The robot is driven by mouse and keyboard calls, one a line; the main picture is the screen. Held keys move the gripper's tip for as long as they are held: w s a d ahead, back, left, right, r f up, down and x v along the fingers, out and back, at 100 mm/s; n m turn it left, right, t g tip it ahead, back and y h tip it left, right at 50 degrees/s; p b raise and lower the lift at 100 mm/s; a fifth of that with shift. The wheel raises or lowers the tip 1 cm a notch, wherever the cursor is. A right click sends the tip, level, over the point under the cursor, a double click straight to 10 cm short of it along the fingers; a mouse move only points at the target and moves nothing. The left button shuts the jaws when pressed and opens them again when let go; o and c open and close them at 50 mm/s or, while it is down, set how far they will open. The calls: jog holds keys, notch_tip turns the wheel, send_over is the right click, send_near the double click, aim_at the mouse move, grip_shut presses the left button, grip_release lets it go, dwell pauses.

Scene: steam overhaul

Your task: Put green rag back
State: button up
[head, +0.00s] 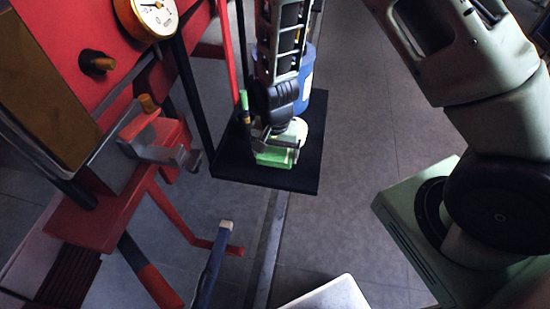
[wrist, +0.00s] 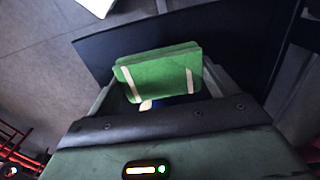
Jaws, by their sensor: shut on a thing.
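The green rag (head: 275,156) is a folded block at the lower end of my gripper (head: 279,141) in the head view. It is low over the black shelf, close to its front part; I cannot tell whether it touches the shelf. In the wrist view the green rag (wrist: 160,72) has two pale bands and sits between the fingers of my gripper (wrist: 165,88). My gripper is shut on it. The black shelf (head: 265,177) shows around the rag, and its dark surface also shows in the wrist view (wrist: 245,40).
A blue container (head: 307,85) and a white round thing (head: 299,129) stand on the shelf behind the rag. A green-tipped upright item (head: 244,105) is just left of my gripper. A red machine with a gauge (head: 155,14) and a vise (head: 160,150) stands left.

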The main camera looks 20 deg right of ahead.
aim_at(276, 162)
jog(key=shift+f+p, duration=0.6)
jog(key=shift+f, duration=1.5)
jog(key=shift+f, duration=0.15)
jog(key=o, duration=0.7)
notch_tip(276, 162, up, 12)
jog(key=b, duration=0.3)
jog(key=shift+s+b, duration=0.1)
jog(key=shift+b, duration=0.25)
jog(key=s+a+r+n, duration=0.2)
jog(key=s+r+n, duration=0.3)
jog(key=s, duration=0.1)
jog(key=s+a+r+n, duration=0.2)
jog(key=s+r+n, duration=0.3)
jog(key=s, duration=0.2)
jog(key=s+a+r+n, duration=0.2)
jog(key=s+r+n, duration=0.3)
jog(key=s, duration=0.2)
jog(key=shift+a+r+y, duration=0.2)
jog(key=shift+r+y, duration=0.05)
jog(key=shift+y, duration=0.05)
